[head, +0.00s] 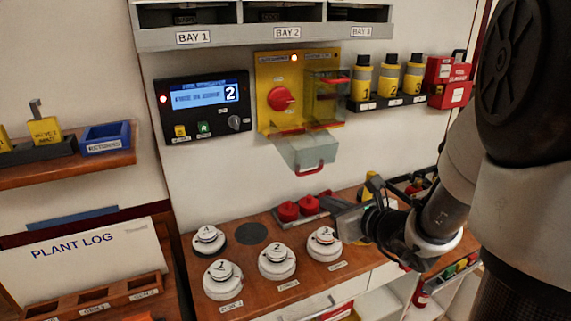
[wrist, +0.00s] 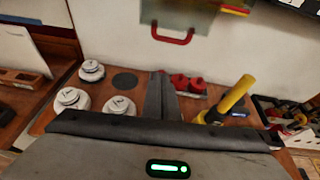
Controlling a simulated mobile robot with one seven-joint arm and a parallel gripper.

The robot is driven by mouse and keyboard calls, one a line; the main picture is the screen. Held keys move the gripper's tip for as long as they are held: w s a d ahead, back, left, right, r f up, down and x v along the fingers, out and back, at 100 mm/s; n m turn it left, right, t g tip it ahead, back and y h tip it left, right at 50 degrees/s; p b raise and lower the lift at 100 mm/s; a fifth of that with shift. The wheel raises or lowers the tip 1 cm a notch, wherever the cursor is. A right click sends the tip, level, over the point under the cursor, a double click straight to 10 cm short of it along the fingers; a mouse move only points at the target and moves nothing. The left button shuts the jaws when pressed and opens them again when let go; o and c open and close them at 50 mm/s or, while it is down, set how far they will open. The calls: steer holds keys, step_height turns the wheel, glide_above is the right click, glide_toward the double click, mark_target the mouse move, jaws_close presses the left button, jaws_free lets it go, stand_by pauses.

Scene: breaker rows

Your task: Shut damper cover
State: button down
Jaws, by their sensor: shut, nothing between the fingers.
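A yellow panel (head: 268,72) on the wall carries a red knob (head: 281,98). A clear flap with a red handle, which looks like the damper cover (head: 303,150), hangs open below the panel, tilted outward. Its lower part and red handle (wrist: 172,38) show at the top of the wrist view. A second clear cover (head: 328,100) stands on the panel's right half. The small labels are too blurred to read surely. My gripper (head: 338,212) is shut and empty, below and right of the hanging flap, apart from it. Its closed fingers (wrist: 160,88) show in the wrist view.
Below lies a wooden counter (head: 205,285) with several white numbered discs (head: 277,261) and red knobs (head: 288,211) close to my gripper. A yellow-handled tool (wrist: 237,95) stands to the right. Yellow bottles (head: 388,75) line the wall. The space before the panel is free.

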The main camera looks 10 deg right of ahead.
steer(key=w+a+p, duration=0.1)
steer(key=w+a, duration=0.1)
steer(key=w, duration=0.7)
steer(key=shift+m, duration=0.3)
steer(key=shift+a+r+p, duration=0.15)
steer(key=shift+r+p, duration=0.05)
steer(key=shift+p, duration=0.1)
